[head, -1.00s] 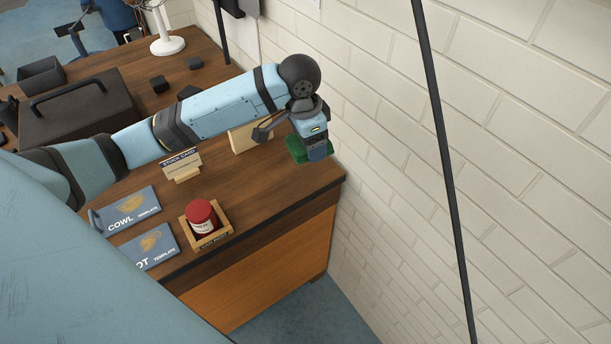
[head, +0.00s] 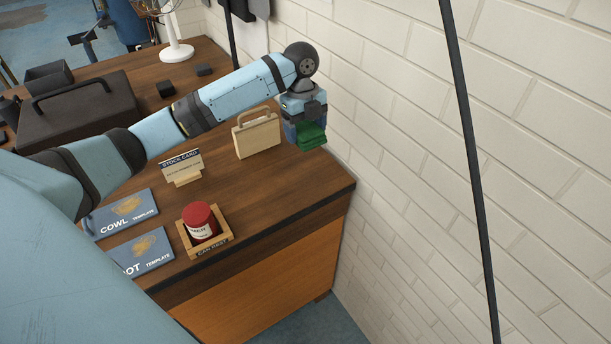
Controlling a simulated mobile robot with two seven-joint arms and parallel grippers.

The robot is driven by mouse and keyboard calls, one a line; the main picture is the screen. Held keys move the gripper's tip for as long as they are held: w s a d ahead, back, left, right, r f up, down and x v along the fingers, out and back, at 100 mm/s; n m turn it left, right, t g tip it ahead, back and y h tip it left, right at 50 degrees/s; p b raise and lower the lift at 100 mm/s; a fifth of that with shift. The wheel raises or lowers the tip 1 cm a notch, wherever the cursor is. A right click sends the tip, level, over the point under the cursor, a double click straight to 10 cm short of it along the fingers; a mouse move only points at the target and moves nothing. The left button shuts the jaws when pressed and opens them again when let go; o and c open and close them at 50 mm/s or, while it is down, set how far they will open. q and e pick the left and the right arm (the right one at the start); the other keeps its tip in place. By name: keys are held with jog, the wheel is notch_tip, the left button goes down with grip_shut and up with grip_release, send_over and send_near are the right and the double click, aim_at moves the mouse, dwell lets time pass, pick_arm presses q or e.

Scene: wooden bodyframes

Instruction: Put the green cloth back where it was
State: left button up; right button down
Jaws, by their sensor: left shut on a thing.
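The green cloth (head: 312,136) is a folded dark green pad near the far right edge of the wooden bench, beside the white brick wall. My left gripper (head: 306,128) is shut on it from above. The cloth appears a little above the bench top, but the gap under it is hard to judge. The gripper's fingers partly hide the cloth. My right gripper is not in view.
A wooden block with a handle (head: 257,136) stands just left of the cloth. A stock card sign (head: 182,166), a red-lidded can (head: 201,222) in a wooden tray (head: 228,237) and two blue template cards (head: 127,212) are nearer. The bench's front right corner is bare.

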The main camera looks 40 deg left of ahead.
pick_arm(q)
send_over(306, 181)
notch_tip(306, 181, down, 11)
jog(key=shift+a+r, duration=0.1)
jog(key=shift+f+p, duration=0.35)
jog(key=shift+f, duration=1.95)
jog(key=shift+f, duration=0.1)
jog(key=o, duration=0.9)
